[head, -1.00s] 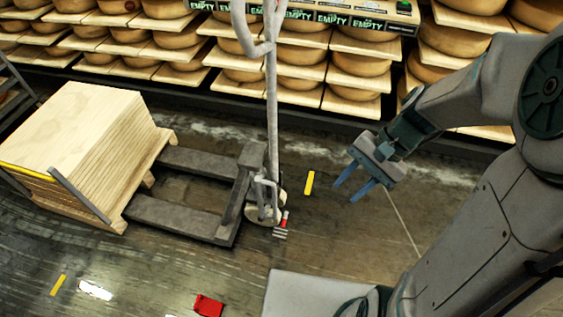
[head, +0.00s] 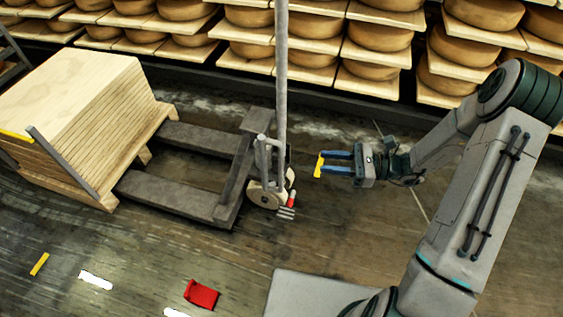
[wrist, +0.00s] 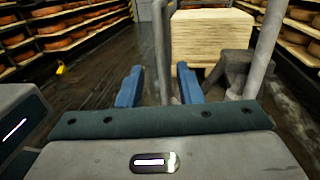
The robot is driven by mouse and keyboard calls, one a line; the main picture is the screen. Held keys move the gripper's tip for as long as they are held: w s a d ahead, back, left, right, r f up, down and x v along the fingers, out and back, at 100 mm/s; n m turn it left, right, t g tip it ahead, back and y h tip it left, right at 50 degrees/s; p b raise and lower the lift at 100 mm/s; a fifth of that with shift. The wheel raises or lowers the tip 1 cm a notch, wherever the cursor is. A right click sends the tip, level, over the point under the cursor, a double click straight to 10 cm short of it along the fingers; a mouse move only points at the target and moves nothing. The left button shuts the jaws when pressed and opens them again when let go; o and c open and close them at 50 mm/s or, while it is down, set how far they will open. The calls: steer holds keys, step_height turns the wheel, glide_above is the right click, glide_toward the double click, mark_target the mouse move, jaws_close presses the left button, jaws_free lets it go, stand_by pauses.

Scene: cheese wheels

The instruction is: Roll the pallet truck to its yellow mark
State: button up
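The grey pallet truck (head: 232,185) stands on the floor left of my gripper, its forks reaching left to a wooden pallet stacked with pale boards (head: 85,105). Its tall handle (head: 281,85) stands upright. My gripper (head: 325,163) points left at the handle with its blue fingers apart and empty, a short gap from it. One yellow floor strip (head: 319,166) shows by the fingertips, partly covered; another yellow strip (head: 40,264) lies at lower left. In the wrist view the open fingers (wrist: 159,88) have a handle bar (wrist: 162,45) beyond them, and the board stack (wrist: 212,40) behind.
Shelves of cheese wheels (head: 310,45) line the back wall. A red object (head: 201,293) and a white floor strip (head: 96,281) lie at the front left. A small yellow thing (wrist: 60,68) stands on the aisle floor. The floor right of the truck looks open.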

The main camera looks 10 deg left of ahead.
mark_target(281, 158)
steer(key=a+b, duration=0.1)
steer(key=a, duration=0.3)
steer(key=s+a+b, duration=0.1)
steer(key=a, duration=0.3)
steer(key=a+b, duration=0.1)
steer(key=a, duration=0.4)
steer(key=shift+s, duration=0.35)
jaws_close()
